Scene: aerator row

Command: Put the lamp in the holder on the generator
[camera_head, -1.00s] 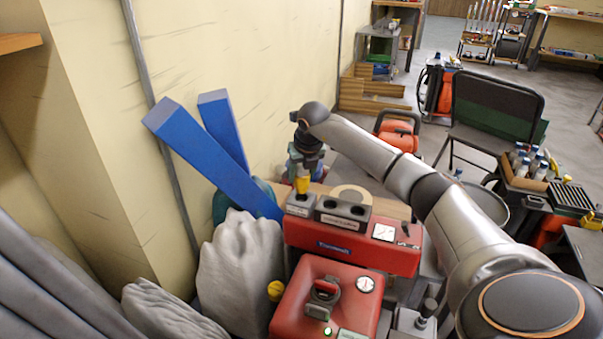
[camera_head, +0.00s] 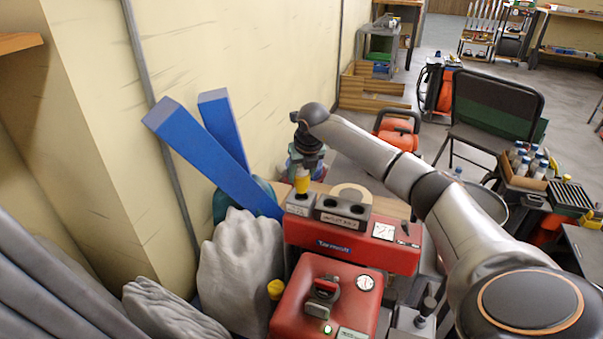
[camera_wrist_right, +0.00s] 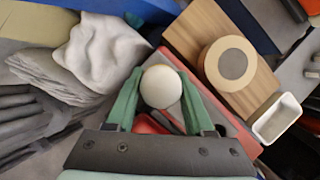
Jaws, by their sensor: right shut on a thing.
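The lamp (camera_head: 302,183) shows as a small yellow piece under my right gripper (camera_head: 303,168) in the head view. In the right wrist view its round, pale top (camera_wrist_right: 161,86) sits between the green fingers of the right gripper (camera_wrist_right: 163,92), which is shut on it. The lamp is upright, at the top of a small grey holder block (camera_head: 298,207) on the red generator (camera_head: 340,249). I cannot tell whether it is seated in the block or just above it. My left gripper is not in view.
A grey block with two dark holes (camera_head: 343,210) stands right beside the holder block. A red case with a handle and gauge (camera_head: 313,303) is in front. Grey cloth (camera_head: 240,270) and blue beams (camera_head: 205,150) lie left, by the wall.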

